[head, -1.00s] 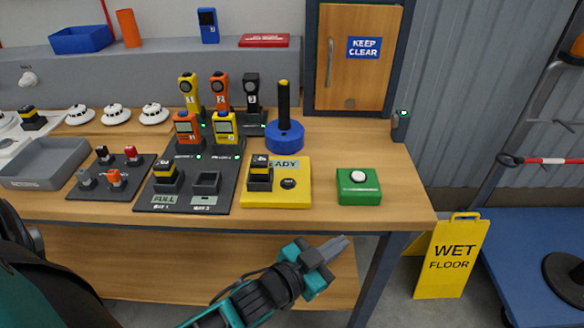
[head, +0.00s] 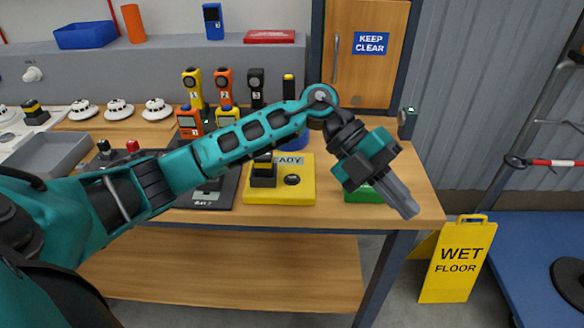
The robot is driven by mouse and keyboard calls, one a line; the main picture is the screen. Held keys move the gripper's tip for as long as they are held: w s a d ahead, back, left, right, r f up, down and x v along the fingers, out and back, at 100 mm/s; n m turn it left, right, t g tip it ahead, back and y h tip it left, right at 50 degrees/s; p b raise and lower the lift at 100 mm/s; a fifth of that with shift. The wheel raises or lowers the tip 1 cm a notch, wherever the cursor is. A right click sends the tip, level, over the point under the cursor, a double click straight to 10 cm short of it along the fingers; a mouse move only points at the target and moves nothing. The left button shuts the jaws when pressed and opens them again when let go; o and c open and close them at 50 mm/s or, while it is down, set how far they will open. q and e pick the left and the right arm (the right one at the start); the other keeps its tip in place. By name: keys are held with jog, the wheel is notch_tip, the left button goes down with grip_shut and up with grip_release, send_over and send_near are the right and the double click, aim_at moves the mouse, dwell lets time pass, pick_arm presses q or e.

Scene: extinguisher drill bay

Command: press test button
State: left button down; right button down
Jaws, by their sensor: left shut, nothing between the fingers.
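A green box (head: 360,195) stands near the right front of the workbench. Its white domed button is hidden now behind my left gripper. A yellow box (head: 280,193) marked "...EADY" stands left of it, with a black round button (head: 292,180) and a black-and-yellow block (head: 264,172) on top. No label tells which is the test button. My left gripper (head: 411,209) is shut and empty, its fingers pointing down and right, in front of and right of the green box in the picture. I cannot tell whether it touches anything. My right gripper is out of view.
Handheld devices (head: 194,88) stand in a dark rack behind my left arm, beside a partly hidden blue-based post (head: 289,90). A grey tray (head: 45,165) lies at the left. A yellow wet-floor sign (head: 458,262) stands right of the workbench (head: 418,178).

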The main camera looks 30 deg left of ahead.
pick_arm(q)
jog(key=w+a+n+t+y, duration=0.1)
jog(key=w+a+y, duration=0.3)
jog(key=a+y, duration=0.5)
notch_tip(320, 180, up, 6)
jog(key=r+n+t+y+b, duration=0.1)
jog(key=n+y, duration=0.2)
jog(key=n, duration=0.1)
send_over(292, 177)
jog(key=shift+f, duration=0.25)
notch_tip(292, 177, down, 14)
jog(key=shift+f, duration=0.1)
jog(key=shift+m, duration=0.3)
